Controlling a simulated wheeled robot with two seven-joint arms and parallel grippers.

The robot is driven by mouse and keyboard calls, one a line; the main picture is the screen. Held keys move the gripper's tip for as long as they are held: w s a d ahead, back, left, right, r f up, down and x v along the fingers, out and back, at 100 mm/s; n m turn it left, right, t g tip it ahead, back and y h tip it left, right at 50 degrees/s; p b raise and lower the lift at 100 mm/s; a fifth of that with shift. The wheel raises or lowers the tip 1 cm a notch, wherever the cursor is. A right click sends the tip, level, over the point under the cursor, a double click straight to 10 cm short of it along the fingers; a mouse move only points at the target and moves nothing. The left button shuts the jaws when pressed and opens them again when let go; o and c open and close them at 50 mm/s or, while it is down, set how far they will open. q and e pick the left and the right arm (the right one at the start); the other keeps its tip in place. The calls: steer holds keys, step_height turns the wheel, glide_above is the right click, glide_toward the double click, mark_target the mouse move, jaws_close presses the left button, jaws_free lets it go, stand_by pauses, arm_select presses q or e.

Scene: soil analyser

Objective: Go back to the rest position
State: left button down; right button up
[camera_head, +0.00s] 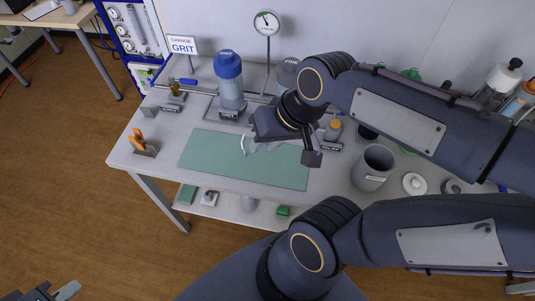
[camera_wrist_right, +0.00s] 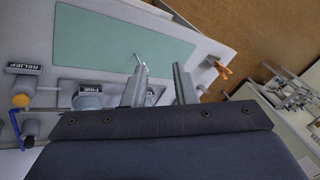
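My right gripper (camera_head: 285,155) hangs over the back of the green mat (camera_head: 215,150) on the workbench, its arm coming in from the right. In the right wrist view its two fingers (camera_wrist_right: 158,88) are apart with nothing held between them. A small white stick-like piece (camera_head: 243,144) is at the mat's back edge beside this gripper; it also shows in the right wrist view (camera_wrist_right: 140,64) near the left finger's tip. I cannot tell whether they touch. My left gripper (camera_head: 55,293) is low at the bottom left, over the floor, partly cut off; its finger gap is unclear.
A blue-capped canister (camera_head: 229,80) stands behind the mat, left of my right gripper. A grey cup (camera_head: 373,168) and white lid (camera_head: 414,184) sit to its right. An orange clip in a holder (camera_head: 138,141) is at the bench's left edge.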

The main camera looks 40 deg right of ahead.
steer(key=shift+s+a+f+n+t+y, duration=0.1)
steer(key=shift+s+a+f+n+t, duration=0.2)
steer(key=shift+s, duration=0.25)
steer(key=shift+s+a+f+n+t+y, duration=0.15)
steer(key=shift+s+a+n, duration=0.15)
steer(key=shift+s+n, duration=0.2)
steer(key=shift+s+a+f+n+t+y, duration=0.1)
steer(key=shift+s+a+f+n+t, duration=0.2)
steer(key=shift+s, duration=0.25)
steer(key=shift+r, duration=0.1)
